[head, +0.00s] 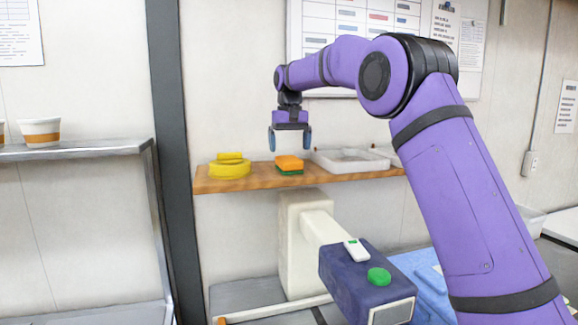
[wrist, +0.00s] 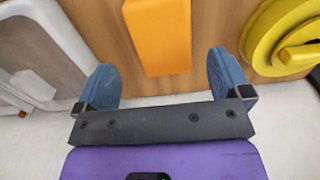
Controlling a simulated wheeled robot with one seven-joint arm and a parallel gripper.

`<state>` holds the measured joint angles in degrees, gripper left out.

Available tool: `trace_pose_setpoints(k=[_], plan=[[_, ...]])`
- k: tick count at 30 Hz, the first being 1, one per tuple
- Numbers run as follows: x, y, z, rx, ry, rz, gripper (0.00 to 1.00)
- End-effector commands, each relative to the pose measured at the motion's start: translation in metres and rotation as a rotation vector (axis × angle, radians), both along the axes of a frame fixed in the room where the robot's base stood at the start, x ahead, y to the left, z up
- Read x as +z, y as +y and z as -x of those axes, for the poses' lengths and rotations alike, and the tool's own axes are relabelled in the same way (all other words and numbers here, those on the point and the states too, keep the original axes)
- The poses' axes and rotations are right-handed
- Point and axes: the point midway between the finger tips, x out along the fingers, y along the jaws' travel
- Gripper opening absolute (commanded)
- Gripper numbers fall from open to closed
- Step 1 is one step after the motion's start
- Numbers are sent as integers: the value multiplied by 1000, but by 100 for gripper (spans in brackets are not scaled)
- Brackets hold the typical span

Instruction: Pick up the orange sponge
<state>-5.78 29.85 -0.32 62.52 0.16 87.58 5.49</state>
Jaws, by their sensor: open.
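The orange sponge (head: 289,163) lies on the wooden shelf (head: 258,183), with a green layer showing under its orange top in the head view. In the wrist view the sponge (wrist: 160,35) is at the top middle, lying beyond the fingertips and roughly centred between them. My gripper (head: 290,140) is above the shelf, over the sponge in the head view, with its fingers pointing down. In the wrist view the two blue fingers of my gripper (wrist: 162,82) are wide apart with nothing between them.
A yellow round object (head: 230,170) sits left of the sponge. A white tray (head: 350,162) is to its right. A dark blue machine (head: 340,275) with a green button stands below the shelf. A metal shelf (head: 75,150) with cups is at the far left.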

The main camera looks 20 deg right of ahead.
Motion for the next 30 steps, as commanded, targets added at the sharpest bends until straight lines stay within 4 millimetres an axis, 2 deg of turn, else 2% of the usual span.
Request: trace_pose_setpoints(k=[9, 19, 20, 26, 30], plan=[[-41, 3, 3, 0, 2, 0, 96], [-48, 3, 3, 0, 1, 0, 96], [-48, 3, 3, 0, 1, 0, 91], [-48, 3, 3, 0, 1, 0, 45], [-48, 3, 3, 0, 1, 0, 39]])
